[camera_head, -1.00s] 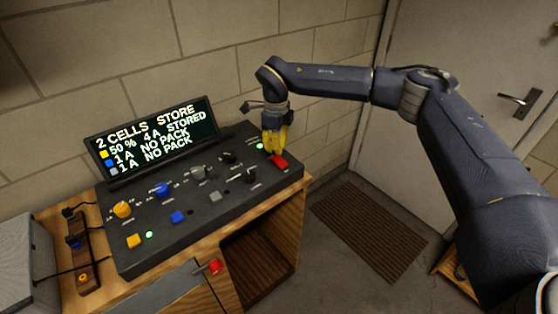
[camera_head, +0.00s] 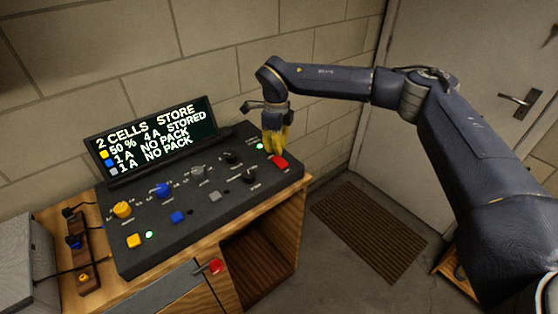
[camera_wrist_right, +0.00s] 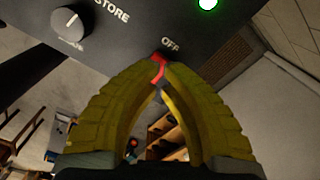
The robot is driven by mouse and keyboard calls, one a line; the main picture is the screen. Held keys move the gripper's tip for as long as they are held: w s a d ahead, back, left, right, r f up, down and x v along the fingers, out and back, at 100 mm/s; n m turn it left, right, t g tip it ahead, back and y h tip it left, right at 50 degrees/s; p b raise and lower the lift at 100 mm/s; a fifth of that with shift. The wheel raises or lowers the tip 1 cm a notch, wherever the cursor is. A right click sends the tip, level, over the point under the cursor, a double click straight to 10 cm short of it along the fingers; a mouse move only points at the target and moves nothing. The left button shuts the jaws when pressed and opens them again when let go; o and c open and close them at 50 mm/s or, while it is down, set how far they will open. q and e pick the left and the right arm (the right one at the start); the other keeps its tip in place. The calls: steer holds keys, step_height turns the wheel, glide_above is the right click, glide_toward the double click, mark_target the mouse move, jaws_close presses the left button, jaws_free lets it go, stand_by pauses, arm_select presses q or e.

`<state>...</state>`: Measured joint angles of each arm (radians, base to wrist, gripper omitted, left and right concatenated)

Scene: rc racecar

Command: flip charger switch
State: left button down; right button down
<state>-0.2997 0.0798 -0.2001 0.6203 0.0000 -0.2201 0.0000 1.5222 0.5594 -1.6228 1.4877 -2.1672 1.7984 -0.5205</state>
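The black charger console (camera_head: 205,240) stands on a wooden cabinet. Its red switch (camera_head: 280,162) is near the right end, beside a lit green lamp (camera_head: 260,146). In the right wrist view the red switch (camera_wrist_right: 160,62) lies just below the word OFF, partly hidden by the fingertips. My right gripper (camera_head: 275,151) has yellow fingers that point down right by the switch. In the right wrist view the right gripper (camera_wrist_right: 164,78) has its tips together, with a sliver of red between or behind them; a grip on the switch is not clear. My left gripper is out of view.
The tilted display (camera_head: 155,137) reads 2 CELLS STORE, 50 % 4 A STORED. Knobs and coloured buttons, such as the blue button (camera_head: 178,217), cover the panel. A red-tipped lever (camera_head: 215,266) is at the cabinet front. A mat (camera_head: 370,232) lies on the floor.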

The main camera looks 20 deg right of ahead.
mark_target(276, 158)
steer(key=shift+f, duration=2)
stand_by(1.1)
steer(key=shift+r, duration=3.55)
